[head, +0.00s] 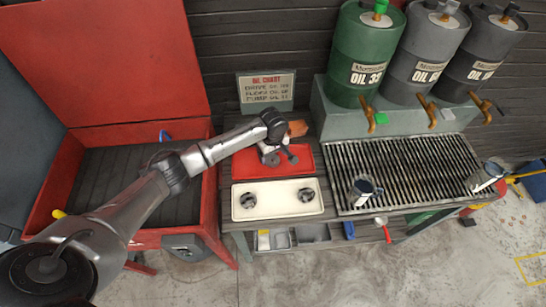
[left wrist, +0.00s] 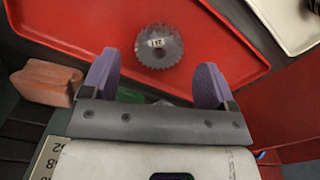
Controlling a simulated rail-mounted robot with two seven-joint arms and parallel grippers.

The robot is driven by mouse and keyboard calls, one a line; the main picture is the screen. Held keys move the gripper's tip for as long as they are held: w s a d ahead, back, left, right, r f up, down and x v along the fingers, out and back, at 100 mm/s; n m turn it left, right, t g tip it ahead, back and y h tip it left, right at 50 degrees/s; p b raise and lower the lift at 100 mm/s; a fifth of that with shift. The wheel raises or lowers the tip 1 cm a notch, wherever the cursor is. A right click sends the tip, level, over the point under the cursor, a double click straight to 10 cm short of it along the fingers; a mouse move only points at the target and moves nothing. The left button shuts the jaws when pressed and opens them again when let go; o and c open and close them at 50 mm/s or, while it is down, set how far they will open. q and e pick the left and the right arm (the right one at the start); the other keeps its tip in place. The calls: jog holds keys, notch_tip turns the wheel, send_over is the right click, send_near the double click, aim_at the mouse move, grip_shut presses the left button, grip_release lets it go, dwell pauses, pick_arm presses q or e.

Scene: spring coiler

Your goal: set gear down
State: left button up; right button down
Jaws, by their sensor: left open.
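A toothed metal gear (left wrist: 160,46) with a small pale label lies flat on the red tray (left wrist: 215,30) in the left wrist view. My left gripper (head: 279,157) is over the red tray (head: 241,167) in the head view. Its two purple fingers are spread wide and nothing is held between them. The gear lies just beyond the fingertips, apart from them. In the head view the gripper and wrist partly cover this spot, so the gear is hard to make out there. My right gripper is not in view.
A white tray (head: 277,211) with two dark gears stands in front of the red tray. A brownish-orange block (head: 298,128) lies behind it. A slatted metal grate (head: 405,165) with metal mugs is at right, below oil drums. A red chest (head: 95,140) stands open at left.

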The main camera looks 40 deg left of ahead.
pick_arm(q)
notch_tip(320, 180, up, 9)
jog(key=p, duration=0.1)
